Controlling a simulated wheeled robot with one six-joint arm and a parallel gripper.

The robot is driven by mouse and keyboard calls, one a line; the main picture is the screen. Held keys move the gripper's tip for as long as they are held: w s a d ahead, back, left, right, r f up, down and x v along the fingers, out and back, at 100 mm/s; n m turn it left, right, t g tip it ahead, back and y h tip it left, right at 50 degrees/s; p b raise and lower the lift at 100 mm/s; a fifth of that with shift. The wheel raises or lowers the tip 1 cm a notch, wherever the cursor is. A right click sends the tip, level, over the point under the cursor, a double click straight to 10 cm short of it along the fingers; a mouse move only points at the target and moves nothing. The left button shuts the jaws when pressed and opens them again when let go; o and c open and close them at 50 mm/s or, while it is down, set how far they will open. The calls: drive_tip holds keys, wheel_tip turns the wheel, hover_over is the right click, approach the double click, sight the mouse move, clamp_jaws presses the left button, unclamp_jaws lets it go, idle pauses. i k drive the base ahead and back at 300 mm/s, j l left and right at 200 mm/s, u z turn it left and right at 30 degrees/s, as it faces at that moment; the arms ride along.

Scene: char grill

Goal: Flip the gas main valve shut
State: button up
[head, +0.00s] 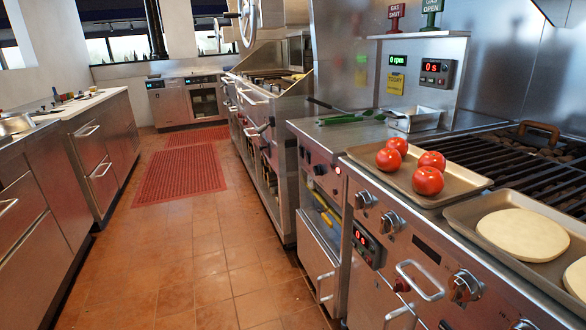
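A red sign reading "GAS SHUT" (396,11) and a green sign reading "GAS OPEN" (432,7) stand side by side above the steel back panel (450,52), at the top right. The red sign is on the left and the green one on the right. I cannot make out a valve or its lever at the signs. Something yellow (329,212) shows in the opening of the cabinet front below the counter; I cannot tell what it is. My gripper is not in view.
Trays of tomatoes (427,181) and pale dough rounds (523,235) lie along the front of the char grill (530,150). Green tongs (345,118) and a steel pan (413,118) are on the counter. Handles and knobs (465,286) jut out.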

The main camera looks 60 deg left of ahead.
sight(321, 210)
drive_tip(key=u, duration=1.25)
